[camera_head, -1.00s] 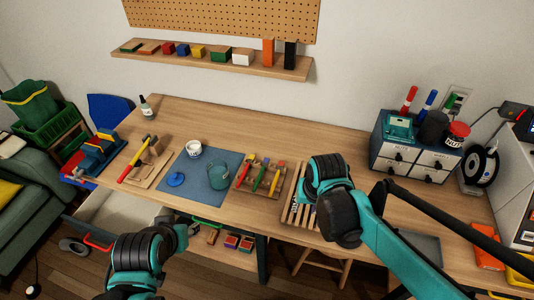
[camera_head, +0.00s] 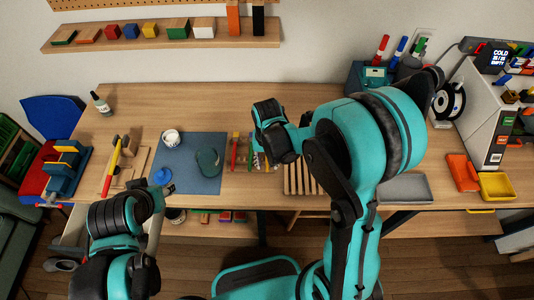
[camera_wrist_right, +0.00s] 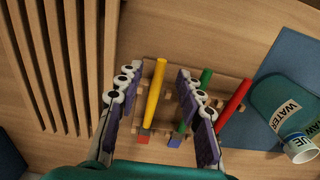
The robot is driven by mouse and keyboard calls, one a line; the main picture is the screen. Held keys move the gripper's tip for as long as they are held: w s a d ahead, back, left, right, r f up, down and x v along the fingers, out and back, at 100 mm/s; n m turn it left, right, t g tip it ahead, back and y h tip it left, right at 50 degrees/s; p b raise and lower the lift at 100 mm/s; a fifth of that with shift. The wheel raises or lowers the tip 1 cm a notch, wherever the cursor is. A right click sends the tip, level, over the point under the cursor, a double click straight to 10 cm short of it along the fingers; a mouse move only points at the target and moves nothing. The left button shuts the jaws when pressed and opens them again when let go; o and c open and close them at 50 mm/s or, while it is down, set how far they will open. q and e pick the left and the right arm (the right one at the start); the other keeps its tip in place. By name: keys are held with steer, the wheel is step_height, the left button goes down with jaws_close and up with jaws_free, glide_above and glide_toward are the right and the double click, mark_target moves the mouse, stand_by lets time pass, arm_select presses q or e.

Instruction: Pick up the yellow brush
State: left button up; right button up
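The yellow brush (camera_wrist_right: 155,93) lies on a wooden brush rack (camera_wrist_right: 148,66) in the right wrist view. My right gripper (camera_wrist_right: 158,82) is open, with one finger on each side of the yellow brush and no visible contact. A green brush (camera_wrist_right: 206,78) and a red brush (camera_wrist_right: 233,104) lie on the rack's right side. In the head view, my right gripper (camera_head: 262,160) is over the rack and hides the yellow brush. My left gripper (camera_head: 160,190) is at the table's front edge; its fingers are too unclear to read.
A slatted wooden rack (camera_wrist_right: 62,60) lies on the other side. A white jar (camera_head: 171,138) and a blue lid (camera_head: 162,176) are on the mat. Drawers and a printer stand at the right.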

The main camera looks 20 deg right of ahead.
steer(key=shift+f, duration=0.65)
jaws_close()
steer(key=shift+r, duration=0.15)
step_height(320, 180, up, 4)
steer(key=shift+r+p, duration=0.25)
steer(key=shift+p, duration=0.65)
steer(key=s+d+r+p, duration=0.1)
steer(key=s+d+r, duration=0.1)
steer(key=d, duration=0.3)
steer(key=s+d+r+p, duration=0.1)
steer(key=d+r, duration=0.3)
steer(key=d, duration=0.2)
steer(key=shift+s+r, duration=0.15)
steer(key=shift+s, duration=0.25)
